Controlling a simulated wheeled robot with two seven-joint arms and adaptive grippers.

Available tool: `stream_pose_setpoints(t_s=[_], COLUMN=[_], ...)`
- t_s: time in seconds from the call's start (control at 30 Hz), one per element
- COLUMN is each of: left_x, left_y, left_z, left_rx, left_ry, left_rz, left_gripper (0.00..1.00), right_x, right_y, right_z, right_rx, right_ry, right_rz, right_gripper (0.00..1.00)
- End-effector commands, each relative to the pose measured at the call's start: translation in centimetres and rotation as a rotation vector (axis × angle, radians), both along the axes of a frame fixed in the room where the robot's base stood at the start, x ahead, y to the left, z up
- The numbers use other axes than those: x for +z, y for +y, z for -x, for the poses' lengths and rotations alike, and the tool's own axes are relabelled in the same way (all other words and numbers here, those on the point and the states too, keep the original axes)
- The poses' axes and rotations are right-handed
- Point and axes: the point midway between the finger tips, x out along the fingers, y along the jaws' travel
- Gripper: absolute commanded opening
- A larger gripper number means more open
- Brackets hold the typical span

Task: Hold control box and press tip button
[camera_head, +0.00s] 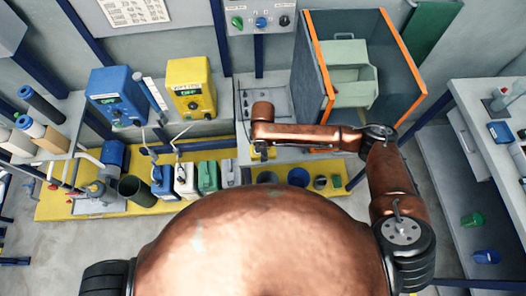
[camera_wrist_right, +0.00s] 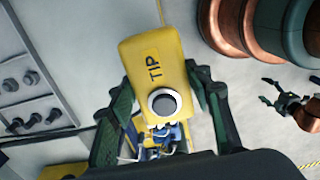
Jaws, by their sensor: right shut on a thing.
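The yellow control box (camera_wrist_right: 158,70) is in the right wrist view, with a dark TIP label and one round white-and-black button (camera_wrist_right: 164,102) on its face. My right gripper (camera_wrist_right: 160,85) is shut on it, with dark green fingers on its left and right sides. The button faces the wrist camera and is uncovered. In the head view my right gripper (camera_head: 260,152) hangs below the end of the copper arm; the box cannot be made out there. Part of my left gripper (camera_wrist_right: 288,98) shows at the right of the wrist view, apart from the box; its opening is unclear.
A blue box (camera_head: 112,92) and a yellow box (camera_head: 190,88) stand at the back left. Several containers, among them a green one (camera_head: 207,177), stand on a yellow platform (camera_head: 60,207). An orange-edged bin (camera_head: 312,75) is behind my right arm. A bench (camera_head: 470,150) stands at right.

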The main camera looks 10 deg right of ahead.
Motion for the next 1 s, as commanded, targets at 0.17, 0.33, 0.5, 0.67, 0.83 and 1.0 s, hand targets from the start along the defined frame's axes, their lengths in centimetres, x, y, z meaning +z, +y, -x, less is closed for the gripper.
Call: stream_pose_setpoints(t_s=[0.17, 0.33, 0.5, 0.67, 0.83, 1.0], left_x=[-0.5, -0.9, -1.4, -1.8, -2.3, -2.8], left_y=[0.0, 0.0, 0.0, 0.0, 0.0, 0.0], left_z=[0.1, 0.1, 0.2, 0.2, 0.3, 0.3], left_rx=[0.000, 0.000, 0.000, 0.000, 0.000, 0.000], left_ry=[0.001, 0.002, 0.002, 0.003, 0.004, 0.005], left_rz=[0.000, 0.000, 0.000, 0.001, 0.000, 0.000], left_gripper=[0.66, 0.66, 0.66, 0.66, 0.66, 0.66], right_x=[-0.7, -1.4, -2.0, -2.6, -3.2, -3.8], right_y=[0.0, -0.1, -0.2, -0.3, -0.4, -0.4], right_z=[-0.8, -1.6, -2.3, -3.0, -3.8, -4.5], right_rx=[0.000, 0.000, -0.001, 0.000, -0.001, 0.000], right_ry=[-0.001, -0.001, -0.001, 0.000, 0.000, -0.001], right_rz=[0.000, 0.000, -0.001, -0.001, 0.000, 0.000], right_gripper=[0.15, 0.15, 0.15, 0.15, 0.15, 0.15])
